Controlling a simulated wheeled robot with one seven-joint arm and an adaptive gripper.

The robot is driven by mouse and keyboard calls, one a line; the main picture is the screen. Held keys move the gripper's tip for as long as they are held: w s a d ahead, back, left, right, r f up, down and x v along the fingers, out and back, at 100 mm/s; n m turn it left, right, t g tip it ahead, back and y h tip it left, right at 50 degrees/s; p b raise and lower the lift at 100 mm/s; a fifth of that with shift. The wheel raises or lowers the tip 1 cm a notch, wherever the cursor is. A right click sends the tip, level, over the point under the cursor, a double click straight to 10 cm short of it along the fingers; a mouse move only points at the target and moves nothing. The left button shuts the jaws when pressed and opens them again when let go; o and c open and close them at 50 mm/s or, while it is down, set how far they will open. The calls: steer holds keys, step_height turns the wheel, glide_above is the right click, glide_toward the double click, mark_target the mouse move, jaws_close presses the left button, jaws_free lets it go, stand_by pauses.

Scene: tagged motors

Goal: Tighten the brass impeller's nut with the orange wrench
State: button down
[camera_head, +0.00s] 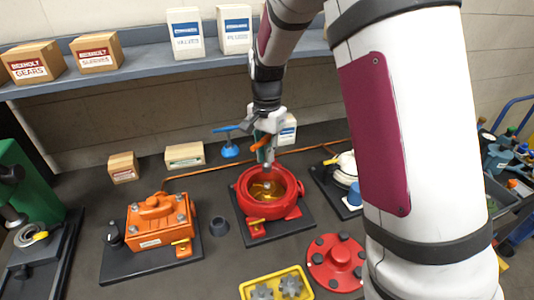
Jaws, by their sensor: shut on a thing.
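The brass impeller (263,191) sits inside the open red round housing (247,208) on a dark base plate in the middle of the bench. My gripper (266,143) is above the housing, pointing down, and is shut on a tool. An orange part of it, the orange wrench (260,143), shows between the fingers. A grey shaft (267,170) reaches from the gripper down toward the impeller's centre. The nut is too small and too covered to make out. I cannot tell whether the tool touches it.
An orange motor (158,221) stands left, a white pump (347,164) right. In front lie a red round cover (334,279) and a yellow tray (249,282) with grey gears. A blue-handled item (230,150) stands behind. A shelf (142,66) with boxes runs along the back.

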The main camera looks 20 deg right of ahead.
mark_target(267, 165)
step_height(267, 165, down, 2)
steer(key=n+b, duration=0.2)
steer(key=n, duration=0.4)
steer(key=shift+w+b, duration=0.15)
steer(key=shift+b, duration=0.2)
steer(key=n, duration=0.2)
steer(key=n+b, duration=0.1)
steer(key=n, duration=0.1)
steer(key=shift+f, duration=0.25)
steer(key=n, duration=0.4)
steer(key=shift+f, duration=0.15)
steer(key=n, duration=0.5)
steer(key=n+p, duration=0.1)
steer(key=n, duration=0.1)
steer(key=shift+f+p, duration=0.3)
steer(key=n+p, duration=0.1)
steer(key=n, duration=0.3)
steer(key=shift+f, duration=0.2)
steer(key=shift+f+n+p, duration=0.2)
steer(key=shift+n+p, duration=0.3)
steer(key=shift+n, duration=0.9)
steer(key=shift+f, duration=0.15)
steer(key=shift+f, duration=1.1)
